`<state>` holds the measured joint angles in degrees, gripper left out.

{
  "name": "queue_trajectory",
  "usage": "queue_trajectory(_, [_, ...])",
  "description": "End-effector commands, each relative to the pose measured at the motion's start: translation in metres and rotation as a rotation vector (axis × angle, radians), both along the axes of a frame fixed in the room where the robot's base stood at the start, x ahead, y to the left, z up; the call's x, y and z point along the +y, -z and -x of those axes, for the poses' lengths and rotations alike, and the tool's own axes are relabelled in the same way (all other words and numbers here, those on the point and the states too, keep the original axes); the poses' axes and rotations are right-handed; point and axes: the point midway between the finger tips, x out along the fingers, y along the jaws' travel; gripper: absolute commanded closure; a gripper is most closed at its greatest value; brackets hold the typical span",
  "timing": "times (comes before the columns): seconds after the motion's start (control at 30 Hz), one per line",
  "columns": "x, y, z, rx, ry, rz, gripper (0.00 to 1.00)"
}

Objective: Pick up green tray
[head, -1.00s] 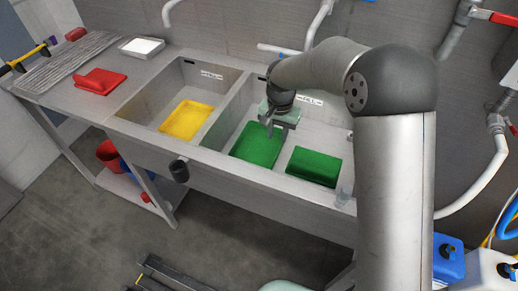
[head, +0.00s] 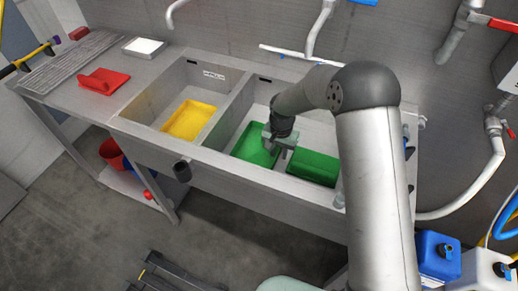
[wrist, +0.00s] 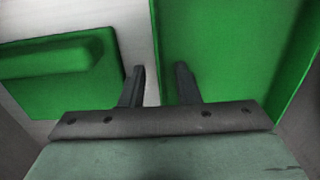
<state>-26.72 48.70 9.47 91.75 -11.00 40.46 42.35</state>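A green tray (head: 250,146) lies in the right sink basin. In the wrist view the tray (wrist: 235,45) fills the right side, with its raised edge running up the middle. My gripper (head: 279,151) is low in the basin at the tray's right side. In the wrist view my gripper (wrist: 158,85) has its two fingers apart, with the tray's edge showing between them. Contact with the edge cannot be made out.
A second green piece (head: 314,168) with a raised block lies to the right in the same basin; it also shows in the wrist view (wrist: 60,80). A yellow tray (head: 188,120) lies in the left basin. A red piece (head: 103,81) rests on the drainboard. A divider (head: 228,108) separates the basins.

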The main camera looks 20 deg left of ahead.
Motion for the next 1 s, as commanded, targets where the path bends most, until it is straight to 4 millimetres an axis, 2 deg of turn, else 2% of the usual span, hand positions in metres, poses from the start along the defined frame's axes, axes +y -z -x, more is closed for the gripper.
queue_trajectory(0.03, [0.0, 0.0, 0.0, 0.0, 0.0, 0.0, 0.71])
queue_trajectory(0.07, [0.0, 0.0, 0.0, 0.0, 0.0, 0.0, 0.76])
queue_trajectory(0.13, [0.0, 0.0, 0.0, 0.0, 0.0, 0.0, 0.96])
queue_trajectory(0.17, [0.0, 0.0, 0.0, 0.0, 0.0, 0.0, 1.0])
queue_trajectory(0.57, [0.0, -0.005, -0.001, -0.002, 0.0, -0.002, 1.0])
queue_trajectory(0.67, [0.001, -0.018, -0.001, -0.004, 0.001, -0.002, 1.0])
queue_trajectory(1.0, [0.001, -0.082, -0.001, -0.003, 0.001, -0.003, 1.0])
